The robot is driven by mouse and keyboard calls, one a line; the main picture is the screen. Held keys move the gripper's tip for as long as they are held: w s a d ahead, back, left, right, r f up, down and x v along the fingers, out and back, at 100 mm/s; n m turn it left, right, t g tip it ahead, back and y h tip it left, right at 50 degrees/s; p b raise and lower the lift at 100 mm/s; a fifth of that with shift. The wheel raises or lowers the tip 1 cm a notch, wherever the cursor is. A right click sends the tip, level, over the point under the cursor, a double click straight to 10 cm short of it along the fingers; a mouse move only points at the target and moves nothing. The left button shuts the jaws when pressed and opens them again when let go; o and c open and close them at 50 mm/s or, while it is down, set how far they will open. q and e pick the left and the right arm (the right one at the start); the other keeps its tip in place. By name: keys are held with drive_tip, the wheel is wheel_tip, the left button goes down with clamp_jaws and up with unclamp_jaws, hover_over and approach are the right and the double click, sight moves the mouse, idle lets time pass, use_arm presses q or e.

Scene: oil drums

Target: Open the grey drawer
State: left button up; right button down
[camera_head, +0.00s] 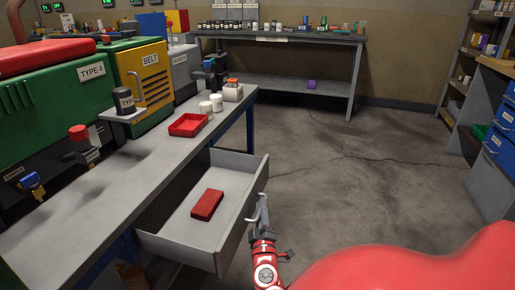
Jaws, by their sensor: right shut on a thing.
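The grey drawer (180,238) is pulled well out from under the grey workbench (95,195). A red box-like object (207,204) lies on its floor. My right gripper (260,211) is at the drawer's front panel, on its outer side, and is shut on the drawer handle. The handle itself is mostly hidden by the fingers. My left gripper is not in view.
On the workbench stand a red tray (188,125), white jars (211,105) and a dark can (124,100). Green and yellow machines line the left. Blue drawers (499,150) stand at the right. The floor (350,170) between is clear.

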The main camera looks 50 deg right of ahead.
drive_tip(key=c, duration=0.9)
unclamp_jaws()
drive_tip(key=shift+d, duration=0.1)
drive_tip(key=b+v, duration=0.1)
drive_tip(key=v, duration=1.6)
drive_tip(key=shift+s, duration=0.2)
